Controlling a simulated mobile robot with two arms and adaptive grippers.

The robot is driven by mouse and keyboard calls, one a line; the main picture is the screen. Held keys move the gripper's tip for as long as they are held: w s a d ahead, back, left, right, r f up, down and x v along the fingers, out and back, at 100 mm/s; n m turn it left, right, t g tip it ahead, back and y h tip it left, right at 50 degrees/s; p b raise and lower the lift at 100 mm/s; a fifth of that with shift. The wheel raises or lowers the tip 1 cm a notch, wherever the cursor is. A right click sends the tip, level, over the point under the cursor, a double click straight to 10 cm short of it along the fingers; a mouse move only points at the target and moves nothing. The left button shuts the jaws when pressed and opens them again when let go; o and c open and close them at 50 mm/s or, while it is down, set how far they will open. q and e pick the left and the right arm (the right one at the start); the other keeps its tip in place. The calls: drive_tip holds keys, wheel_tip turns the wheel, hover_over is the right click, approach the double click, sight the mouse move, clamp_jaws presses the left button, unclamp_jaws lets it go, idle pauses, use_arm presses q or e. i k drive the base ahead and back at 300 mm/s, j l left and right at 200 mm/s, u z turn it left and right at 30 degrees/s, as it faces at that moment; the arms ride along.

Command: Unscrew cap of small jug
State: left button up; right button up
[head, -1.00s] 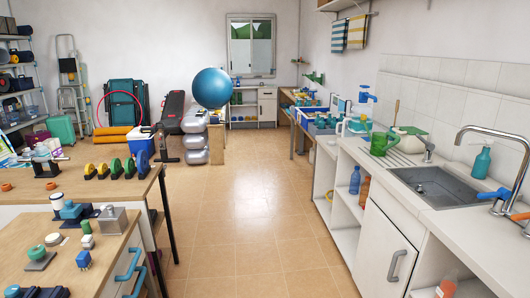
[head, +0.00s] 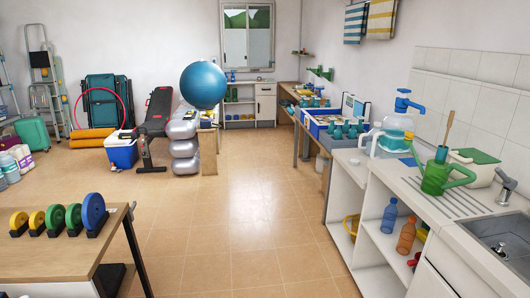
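A clear water jug (head: 390,143) with a blue pump on its top stands on the right-hand counter, beyond the green watering can. A few pale jugs or bottles (head: 9,168) stand on the floor at the left edge, partly cut off. I cannot tell which of these, if any, is the small jug, and no separate screw cap can be made out. Neither of my grippers is in view.
The right counter (head: 405,183) holds a green watering can (head: 437,178), a lidded white bin (head: 474,167) and a sink (head: 505,240). A table (head: 60,259) with coloured discs stands at left. The tiled aisle (head: 240,235) between is clear.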

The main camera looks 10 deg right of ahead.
sight(370, 135)
drive_tip(key=i, duration=2)
drive_tip(key=i+j, duration=0.1)
drive_tip(key=i, duration=1.9)
drive_tip(key=i+z, duration=0.1)
drive_tip(key=i, duration=1.9)
drive_tip(key=i+z, duration=0.1)
drive_tip(key=z, duration=0.85)
drive_tip(key=i+j+z, duration=0.1)
drive_tip(key=z, duration=0.35)
drive_tip(key=j+z, duration=0.2)
drive_tip(key=z, duration=0.25)
drive_tip(key=i, duration=0.05)
